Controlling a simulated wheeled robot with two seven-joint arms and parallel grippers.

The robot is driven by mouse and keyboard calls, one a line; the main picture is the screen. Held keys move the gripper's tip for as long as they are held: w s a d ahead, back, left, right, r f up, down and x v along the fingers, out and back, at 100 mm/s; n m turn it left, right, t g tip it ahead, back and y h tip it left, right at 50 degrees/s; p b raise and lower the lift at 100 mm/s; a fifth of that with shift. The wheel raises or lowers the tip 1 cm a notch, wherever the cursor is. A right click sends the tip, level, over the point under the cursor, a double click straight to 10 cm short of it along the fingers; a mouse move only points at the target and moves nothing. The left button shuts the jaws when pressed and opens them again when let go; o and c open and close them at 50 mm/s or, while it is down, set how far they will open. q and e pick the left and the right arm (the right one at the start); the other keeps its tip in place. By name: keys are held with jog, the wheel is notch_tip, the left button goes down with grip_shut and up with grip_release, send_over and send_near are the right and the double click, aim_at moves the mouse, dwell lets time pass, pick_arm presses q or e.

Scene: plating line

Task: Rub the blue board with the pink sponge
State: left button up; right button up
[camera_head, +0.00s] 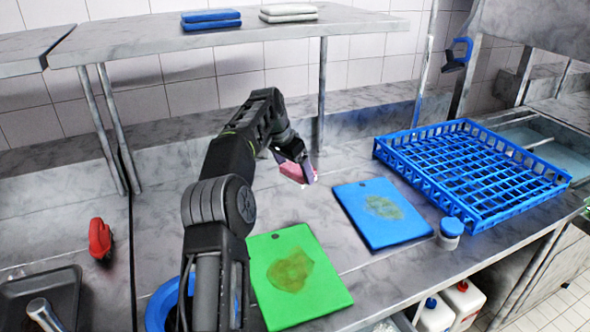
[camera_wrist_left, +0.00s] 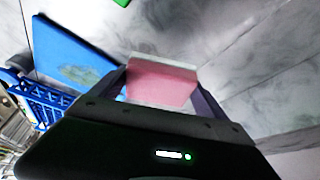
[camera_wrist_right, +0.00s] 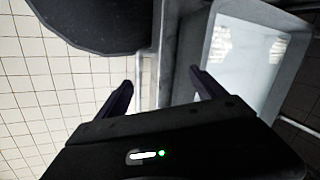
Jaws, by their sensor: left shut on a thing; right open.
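The blue board (camera_head: 400,228) lies flat on the metal counter, with a greenish-brown stain (camera_head: 383,207) near its middle. My left gripper (camera_head: 302,168) is shut on the pink sponge (camera_head: 293,173), behind and left of the blue board and apart from it. In the left wrist view the sponge (camera_wrist_left: 161,82) sits between the two fingers and has a pale layer along one edge. The blue board (camera_wrist_left: 68,50) shows to the left of it there. My right gripper (camera_wrist_right: 160,88) is open and empty, seen only in its own wrist view.
A green board (camera_head: 325,290) with a brown stain lies nearer the front. A blue rack (camera_head: 463,213) and a blue-lidded jar (camera_head: 450,234) stand right of the blue board. A red object (camera_head: 100,238) and a dark tray (camera_head: 62,284) are at left.

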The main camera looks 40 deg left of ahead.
pick_arm(q)
jog(key=c, duration=0.4)
jog(key=shift+o, duration=0.2)
jog(key=d+f+n, duration=0.1)
jog(key=d, duration=1.6)
jog(key=s+d+f, duration=0.1)
jog(key=s+d, duration=0.2)
jog(key=d, duration=0.2)
jog(key=s+d+f, duration=0.1)
jog(key=s+d, duration=0.2)
jog(key=d, duration=0.3)
jog(key=s+d+f, duration=0.1)
jog(key=s+d, duration=0.3)
jog(key=d, duration=0.2)
jog(key=shift+s+d+f, duration=0.1)
jog(key=shift+d+f, duration=0.1)
jog(key=shift+f, duration=0.05)
